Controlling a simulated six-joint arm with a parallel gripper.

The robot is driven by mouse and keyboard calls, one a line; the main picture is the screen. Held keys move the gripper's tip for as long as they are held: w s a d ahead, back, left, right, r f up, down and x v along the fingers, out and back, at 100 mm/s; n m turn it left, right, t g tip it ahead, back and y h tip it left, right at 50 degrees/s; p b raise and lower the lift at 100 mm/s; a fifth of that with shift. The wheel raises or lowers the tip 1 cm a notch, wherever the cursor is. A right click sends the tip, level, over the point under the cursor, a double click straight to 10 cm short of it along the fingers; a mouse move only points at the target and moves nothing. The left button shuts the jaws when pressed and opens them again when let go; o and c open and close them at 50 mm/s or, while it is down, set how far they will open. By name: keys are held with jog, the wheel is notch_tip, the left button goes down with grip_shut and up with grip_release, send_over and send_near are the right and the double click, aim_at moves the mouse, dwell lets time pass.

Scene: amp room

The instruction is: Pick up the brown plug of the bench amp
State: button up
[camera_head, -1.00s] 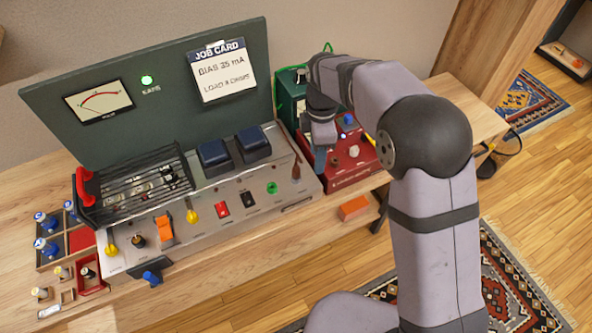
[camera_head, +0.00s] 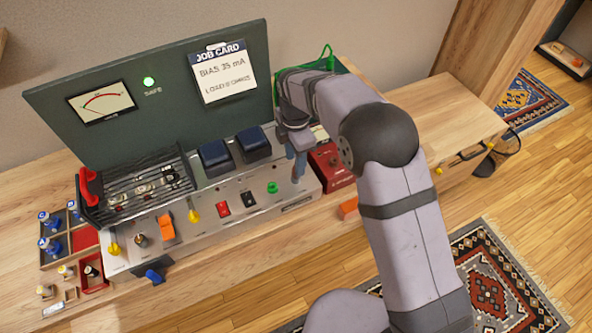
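The bench amp (camera_head: 232,190) stands on the wooden bench, with a dark green back panel, two dark blue blocks and a row of controls along its front. My gripper (camera_head: 298,172) points down over the right end of the amp's front, to the right of the green round socket (camera_head: 272,187). The brown plug stood at this spot in the earlier view. Now my gripper's fingers cover it, and I cannot clearly make it out. I cannot tell whether the fingers touch it or are open or shut.
A red box (camera_head: 330,168) stands just right of my gripper, partly behind my arm. A green case (camera_head: 335,66) is behind the arm. An orange block (camera_head: 349,208) lies at the lower right. A small tray (camera_head: 84,238) holds parts at the left. The bench at the right (camera_head: 440,120) is clear.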

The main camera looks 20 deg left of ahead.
jog(key=shift+d+f+p, duration=0.1)
jog(key=shift+f+p, duration=0.85)
jog(key=shift+f, duration=1.25)
jog(key=shift+c, duration=0.3)
grip_shut()
jog(key=shift+r, duration=0.1)
